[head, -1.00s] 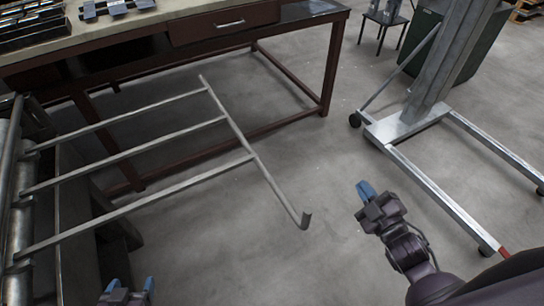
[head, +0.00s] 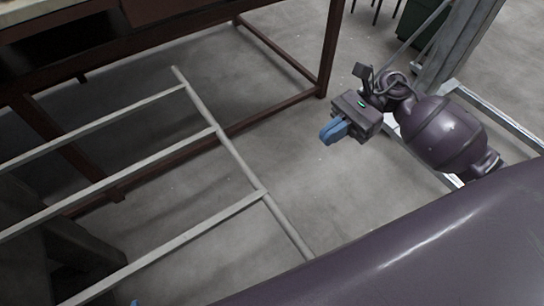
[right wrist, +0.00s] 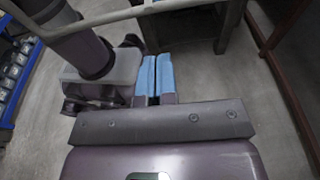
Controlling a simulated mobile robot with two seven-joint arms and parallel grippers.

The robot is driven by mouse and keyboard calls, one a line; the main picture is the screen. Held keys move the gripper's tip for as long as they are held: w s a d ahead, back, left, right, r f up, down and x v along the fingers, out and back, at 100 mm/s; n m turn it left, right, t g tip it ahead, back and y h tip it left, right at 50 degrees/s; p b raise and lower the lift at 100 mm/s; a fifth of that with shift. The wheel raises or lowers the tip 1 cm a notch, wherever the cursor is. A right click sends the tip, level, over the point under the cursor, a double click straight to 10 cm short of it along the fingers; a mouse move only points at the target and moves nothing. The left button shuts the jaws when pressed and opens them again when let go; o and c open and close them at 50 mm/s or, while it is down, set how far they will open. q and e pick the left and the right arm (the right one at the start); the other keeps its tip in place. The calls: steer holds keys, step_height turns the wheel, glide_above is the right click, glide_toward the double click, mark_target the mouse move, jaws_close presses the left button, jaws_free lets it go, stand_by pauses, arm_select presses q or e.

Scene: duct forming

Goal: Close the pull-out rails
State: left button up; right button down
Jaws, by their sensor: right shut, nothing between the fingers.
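The pull-out rails (head: 112,182) are several long pale bars that reach out from the left edge of the head view, joined at their outer end by a crossbar (head: 239,162). They stand extended over the floor. My right gripper (head: 328,134) is shut and empty, with blue fingers, to the right of the crossbar and apart from it. In the right wrist view its fingers (right wrist: 157,75) lie together, and a pale bar (right wrist: 110,18) crosses beyond them. Of my left gripper only a blue tip (head: 135,302) shows at the bottom edge. The crossbar's near end is hidden behind my arm.
A workbench with dark red legs (head: 328,50) stands behind the rails, with a low brace between its legs. A metal lifting stand (head: 455,50) and a green bin (head: 418,25) are at the upper right. Grey floor (head: 290,185) is open right of the crossbar.

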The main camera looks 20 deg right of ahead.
arm_select(q)
steer(key=shift+r+p, duration=0.25)
steer(key=shift+p, duration=0.3)
arm_select(e)
steer(key=x, duration=1.4)
arm_select(q)
steer(key=shift+r, duration=0.1)
arm_select(e)
steer(key=shift+f, duration=0.1)
